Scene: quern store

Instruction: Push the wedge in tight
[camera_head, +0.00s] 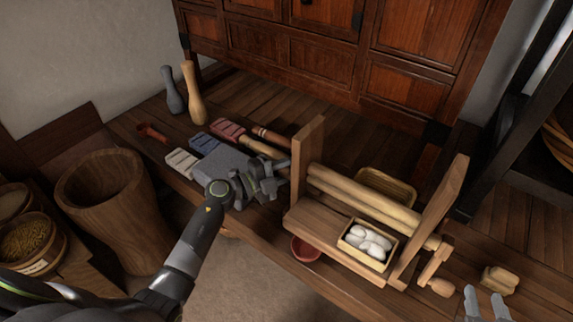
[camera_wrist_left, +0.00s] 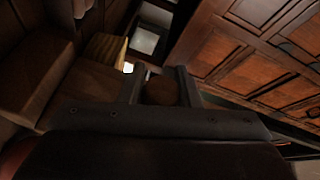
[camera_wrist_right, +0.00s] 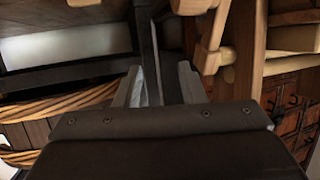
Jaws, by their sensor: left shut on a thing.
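A wooden roller frame (camera_head: 349,232) with two upright posts, two pale rollers and a crank stands on the low plank bench. My left gripper (camera_head: 281,176) is beside its left post. In the left wrist view, its fingers are shut on a brown wooden piece (camera_wrist_left: 160,91) with a rounded end. The head view mostly hides this piece, and I cannot tell whether it is the wedge. My right gripper (camera_head: 487,304) is at the lower right, open and empty, near a small wooden block (camera_head: 499,280). No wedge can be made out for certain.
A box of white lumps (camera_head: 367,244) sits at the frame's front, with a red bowl (camera_head: 305,249) beside it. Carding brushes (camera_head: 182,163) and two bottle-shaped pieces (camera_head: 193,93) are farther left. A large wooden mortar (camera_head: 116,205) stands at left. A cabinet (camera_head: 330,50) closes the back.

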